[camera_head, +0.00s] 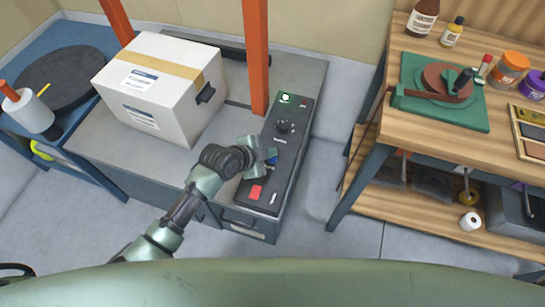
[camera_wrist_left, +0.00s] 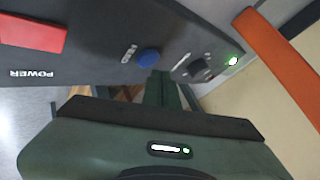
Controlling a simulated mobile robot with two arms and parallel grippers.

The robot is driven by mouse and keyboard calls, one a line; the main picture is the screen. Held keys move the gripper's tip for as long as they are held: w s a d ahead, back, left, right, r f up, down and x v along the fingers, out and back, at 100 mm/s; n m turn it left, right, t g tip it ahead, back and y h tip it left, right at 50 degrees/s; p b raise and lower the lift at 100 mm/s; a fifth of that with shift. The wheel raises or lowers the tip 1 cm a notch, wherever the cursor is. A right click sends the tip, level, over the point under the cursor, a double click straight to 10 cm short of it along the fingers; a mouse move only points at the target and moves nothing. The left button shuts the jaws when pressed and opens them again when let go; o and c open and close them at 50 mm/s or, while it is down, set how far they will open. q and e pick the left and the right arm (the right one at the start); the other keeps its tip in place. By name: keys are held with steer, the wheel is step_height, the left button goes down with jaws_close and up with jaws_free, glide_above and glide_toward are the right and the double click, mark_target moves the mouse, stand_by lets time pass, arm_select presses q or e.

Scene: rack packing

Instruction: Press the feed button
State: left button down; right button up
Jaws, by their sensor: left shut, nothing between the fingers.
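The control panel (camera_head: 283,150) is a long dark strip on the grey machine. Its round blue button (camera_head: 271,157) lies partly behind my left gripper (camera_head: 262,163); the wrist view shows the blue button (camera_wrist_left: 149,56) clearly, with a small label beside it that I cannot read surely. My left gripper is shut and empty. In the wrist view its closed fingers (camera_wrist_left: 160,82) end just beside the blue button; I cannot tell whether they touch it. A red switch (camera_head: 255,192), marked POWER in the wrist view, sits at the panel's near end. My right gripper is not in view.
A black knob (camera_head: 284,127) and a lit green light (camera_head: 286,98) are farther along the panel. An orange post (camera_head: 256,55) stands beside it. A white carton (camera_head: 160,95) is to the left. A wooden workbench (camera_head: 425,125) stands right, across open floor.

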mark_target(270, 160)
arm_select(q)
steer(key=shift+f, duration=0.1)
stand_by(0.5)
steer(key=shift+f, duration=0.35)
steer(key=shift+f+b, duration=0.4)
stand_by(0.6)
steer(key=shift+r+p, duration=0.85)
steer(key=shift+p, duration=0.05)
steer(key=shift+r, duration=0.1)
step_height(270, 160, up, 5)
steer(key=p, duration=0.5)
